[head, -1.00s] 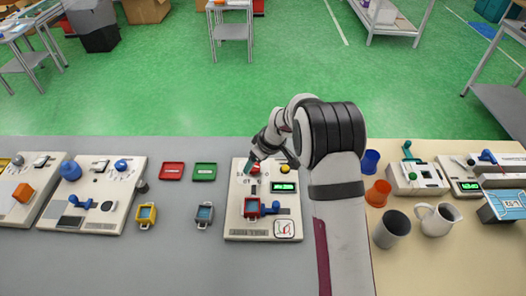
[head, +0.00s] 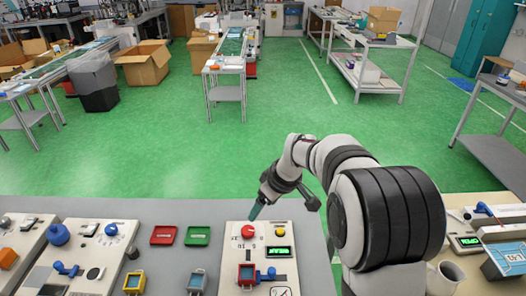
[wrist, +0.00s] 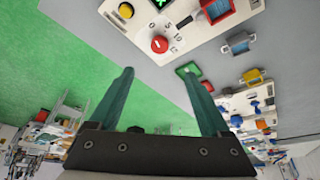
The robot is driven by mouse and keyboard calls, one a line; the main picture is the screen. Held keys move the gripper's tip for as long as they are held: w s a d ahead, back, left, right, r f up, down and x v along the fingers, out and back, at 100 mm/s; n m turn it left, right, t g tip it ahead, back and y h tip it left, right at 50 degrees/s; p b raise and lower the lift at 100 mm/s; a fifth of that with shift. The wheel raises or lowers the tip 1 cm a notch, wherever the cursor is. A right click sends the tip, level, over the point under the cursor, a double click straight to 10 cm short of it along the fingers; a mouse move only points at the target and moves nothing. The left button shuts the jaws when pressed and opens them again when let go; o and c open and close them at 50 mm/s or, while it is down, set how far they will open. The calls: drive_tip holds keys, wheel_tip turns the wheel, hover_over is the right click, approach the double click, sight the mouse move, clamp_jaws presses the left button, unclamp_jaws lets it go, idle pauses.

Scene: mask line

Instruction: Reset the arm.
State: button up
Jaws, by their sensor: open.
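My arm reaches in from the right side of the head view. My gripper (head: 256,211) has teal fingers that point down and left, over the far edge of a white control panel (head: 233,264). In the wrist view the two fingers of my gripper (wrist: 160,72) stand wide apart with nothing between them. The panel's red knob (head: 248,231) is close below the fingertips in the head view; the wrist view shows the knob (wrist: 159,44) beyond them, apart from the fingers. The panel's green display (head: 278,252) is lit.
A red tray (head: 164,235) and a green tray (head: 198,236) lie left of the panel. A yellow holder (head: 134,282) and a grey-blue holder (head: 198,281) stand nearer. Another panel (head: 85,262) is further left. A white mug (head: 445,278) is partly hidden by my arm.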

drive_tip(key=s+d+r+m+g, duration=0.1)
drive_tip(key=s+m, duration=0.4)
drive_tip(key=s, duration=0.6)
drive_tip(key=s+d+r+m+g+h, duration=0.1)
drive_tip(key=s+m, duration=0.4)
drive_tip(key=s, duration=0.7)
drive_tip(key=s+d+r+m+g, duration=0.1)
drive_tip(key=s+d+r+m, duration=0.1)
drive_tip(key=s, duration=1)
drive_tip(key=d+m, duration=0.1)
drive_tip(key=m, duration=0.1)
drive_tip(key=shift+d+m, duration=0.25)
drive_tip(key=shift+m, duration=0.15)
